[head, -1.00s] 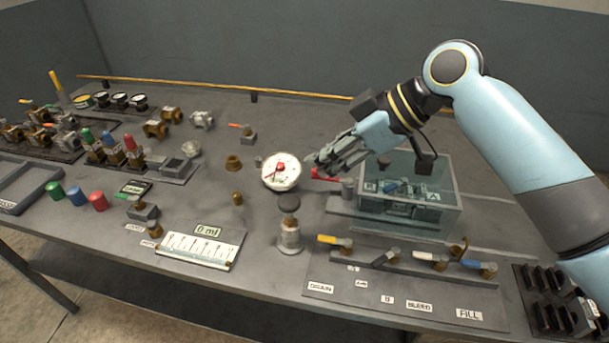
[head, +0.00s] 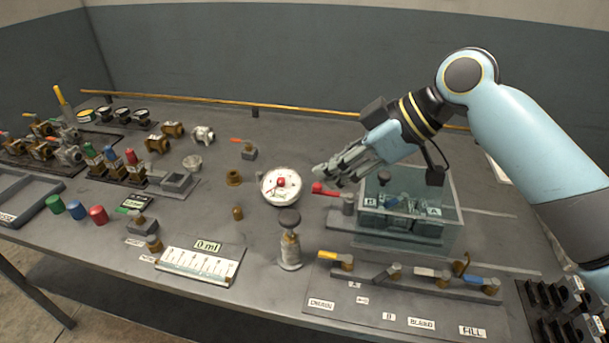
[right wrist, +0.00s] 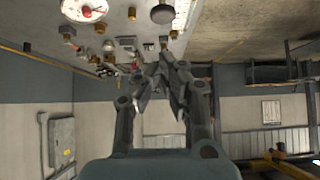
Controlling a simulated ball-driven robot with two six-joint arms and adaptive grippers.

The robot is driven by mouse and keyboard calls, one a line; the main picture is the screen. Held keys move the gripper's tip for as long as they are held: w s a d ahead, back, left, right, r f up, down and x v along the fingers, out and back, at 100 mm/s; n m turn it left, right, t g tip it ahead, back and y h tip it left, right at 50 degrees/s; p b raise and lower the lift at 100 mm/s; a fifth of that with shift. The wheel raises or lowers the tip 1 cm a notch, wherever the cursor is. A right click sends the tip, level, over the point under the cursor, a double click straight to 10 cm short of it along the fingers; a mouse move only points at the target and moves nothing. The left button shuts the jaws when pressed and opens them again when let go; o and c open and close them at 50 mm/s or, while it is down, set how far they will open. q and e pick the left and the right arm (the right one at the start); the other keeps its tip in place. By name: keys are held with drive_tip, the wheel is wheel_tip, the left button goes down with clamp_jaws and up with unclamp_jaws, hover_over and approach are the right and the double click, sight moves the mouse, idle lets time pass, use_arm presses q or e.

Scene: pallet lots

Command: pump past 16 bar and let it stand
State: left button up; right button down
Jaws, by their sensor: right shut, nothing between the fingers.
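The round white pressure gauge (head: 281,186) stands at mid-table with a red part at its centre. Its needle and reading are too small to read. It also shows at the top of the right wrist view (right wrist: 84,10). A red-ended lever (head: 325,189) projects left from the pump beside the clear water tank (head: 452,226). My right gripper (head: 321,176) is shut and empty, its fingertips just above the red lever end in the head view. I cannot tell whether they touch it. My left gripper is not in view.
A dark-capped fitting (head: 290,240) stands in front of the gauge. Several coloured valve levers (head: 431,272) line the front right, behind labels including FILL (head: 472,331). A 0 ml display with a scale (head: 198,263) lies front left. Fittings crowd the far left.

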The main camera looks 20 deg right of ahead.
wheel_tip(320, 180, up, 4)
drive_tip(key=shift+f+b, duration=0.25)
drive_tip(key=shift+b, duration=0.8)
drive_tip(key=p, duration=0.2)
hover_over(293, 214)
wheel_tip(293, 214, down, 7)
drive_tip(key=shift+w, duration=0.1)
wheel_tip(293, 214, down, 3)
drive_tip(key=shift+r, duration=0.2)
drive_tip(key=shift+f, duration=0.75)
drive_tip(key=shift+f, duration=0.1)
